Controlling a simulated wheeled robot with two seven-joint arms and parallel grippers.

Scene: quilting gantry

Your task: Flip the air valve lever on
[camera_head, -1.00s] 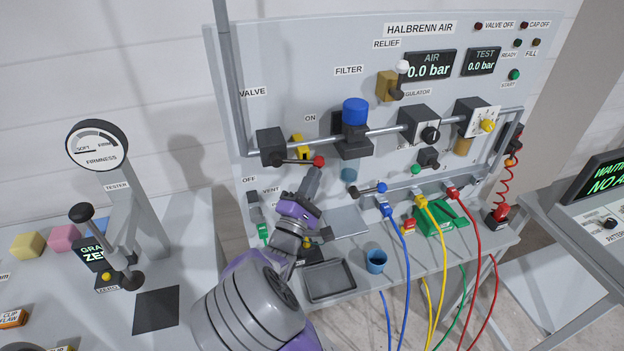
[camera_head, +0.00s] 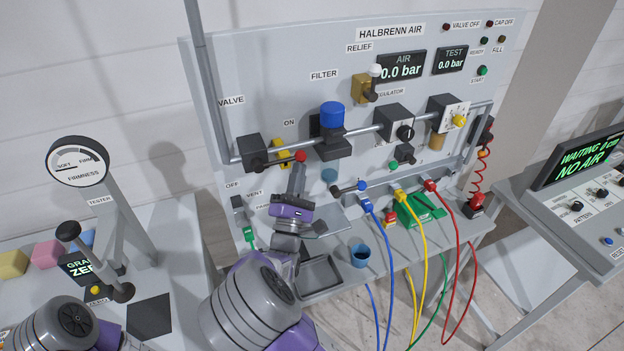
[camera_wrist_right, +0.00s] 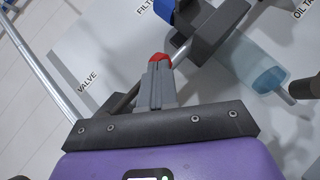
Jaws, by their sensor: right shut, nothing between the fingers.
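The air valve is a dark block (camera_head: 250,150) on the left of the panel. Its lever ends in a red knob (camera_head: 300,156) and points right, roughly along the pipe. The ON label (camera_head: 289,123) is above it and the OFF label (camera_head: 232,185) is below left. My right gripper (camera_head: 298,168) is shut and empty, its fingertips just under the knob. In the right wrist view the red knob (camera_wrist_right: 159,58) shows right at the fingertips (camera_wrist_right: 158,68), seemingly touching. The AIR display (camera_head: 401,67) reads 0.0 bar. My left gripper is out of view.
A filter with a blue top (camera_head: 332,115) sits on the pipe right of the lever. Below are a second lever with a blue knob (camera_head: 361,186), a grey tray (camera_head: 321,274), a blue cup (camera_head: 360,256) and coloured hoses. A firmness tester (camera_head: 120,225) stands left.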

